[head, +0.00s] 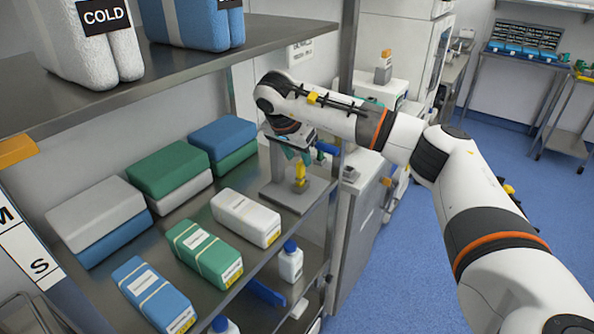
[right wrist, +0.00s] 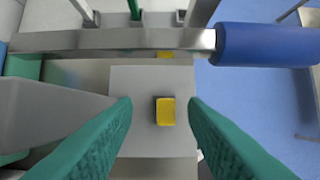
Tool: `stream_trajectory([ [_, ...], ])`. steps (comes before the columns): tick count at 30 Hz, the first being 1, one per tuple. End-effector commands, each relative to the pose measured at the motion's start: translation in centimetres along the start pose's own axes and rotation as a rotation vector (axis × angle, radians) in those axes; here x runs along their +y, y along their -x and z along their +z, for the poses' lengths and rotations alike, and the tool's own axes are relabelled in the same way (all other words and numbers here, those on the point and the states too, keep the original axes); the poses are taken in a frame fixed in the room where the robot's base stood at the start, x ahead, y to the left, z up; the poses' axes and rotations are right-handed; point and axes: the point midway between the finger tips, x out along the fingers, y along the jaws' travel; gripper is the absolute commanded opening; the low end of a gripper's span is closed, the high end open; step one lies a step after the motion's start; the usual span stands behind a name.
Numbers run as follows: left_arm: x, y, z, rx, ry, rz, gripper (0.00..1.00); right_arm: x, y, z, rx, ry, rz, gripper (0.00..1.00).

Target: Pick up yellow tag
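The yellow tag (head: 300,173) stands on a grey base plate (head: 313,194) at the right end of the middle shelf. In the right wrist view the yellow tag (right wrist: 165,112) shows as a small yellow block against the grey plate (right wrist: 140,82). My right gripper (head: 300,157) is above the tag, pointing down. In the right wrist view its green fingers (right wrist: 160,104) are spread apart, one on each side of the tag, with a visible gap on both sides. Whether the tag's top is between the fingertips is hard to tell. My left gripper is not in view.
Wrapped packs, white (head: 246,218), green (head: 204,252) and blue (head: 153,294), lie left of the plate. Stacked blocks (head: 168,170) stand behind them. An upper shelf (head: 190,67) overhangs the left side. A metal bar with a blue handle (right wrist: 262,45) crosses the wrist view.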

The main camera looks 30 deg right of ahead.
Motion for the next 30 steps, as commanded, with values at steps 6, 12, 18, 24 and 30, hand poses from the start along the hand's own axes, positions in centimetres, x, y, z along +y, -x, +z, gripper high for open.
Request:
stream_trajectory([
  [6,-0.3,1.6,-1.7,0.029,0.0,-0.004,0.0,0.0,-2.7,0.4,0.002,-0.001,-0.004,0.39],
  [12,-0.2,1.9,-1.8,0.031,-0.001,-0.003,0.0,0.1,-5.1,0.3,0.001,0.0,-0.001,0.39],
  [18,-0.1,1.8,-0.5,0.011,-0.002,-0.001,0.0,0.1,-5.4,0.3,0.0,-0.001,0.001,0.39],
  [24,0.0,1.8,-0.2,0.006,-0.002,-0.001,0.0,0.1,-5.4,0.3,0.0,-0.001,0.001,0.15],
  [30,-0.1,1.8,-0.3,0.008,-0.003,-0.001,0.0,0.1,-5.4,0.3,0.0,-0.001,0.001,0.0],
])
